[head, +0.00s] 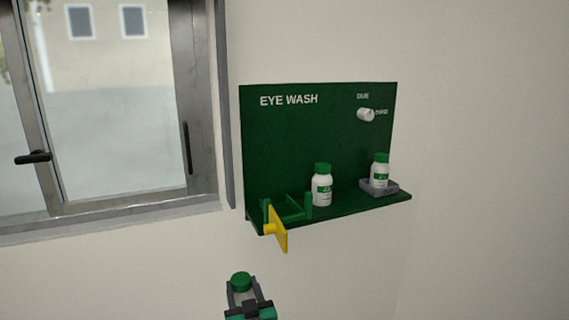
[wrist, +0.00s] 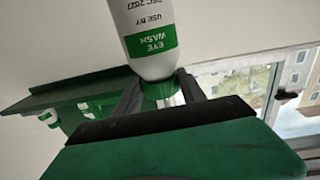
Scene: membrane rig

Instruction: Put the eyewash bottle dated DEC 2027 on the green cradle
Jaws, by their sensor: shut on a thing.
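My gripper (head: 243,293) is low in the head view, below the shelf and apart from it. It is shut on a white eyewash bottle (wrist: 148,35) with a green cap (wrist: 160,92); its fingers are at the cap and neck. The label reads EYE WASH, USE BY DEC 2027, upside down in the wrist view. In the head view mostly the bottle's green cap (head: 241,281) shows. The green cradle (head: 293,208) is at the left end of the green shelf and looks empty. A yellow plate (head: 279,229) stands in front of it, hiding part of it.
A white bottle with a green cap (head: 322,186) stands mid-shelf, right of the cradle. Another bottle (head: 380,172) stands in a grey tray (head: 392,189) at the right end. A white knob (head: 366,115) sticks out of the backboard (head: 300,135). A window (head: 110,110) is at left.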

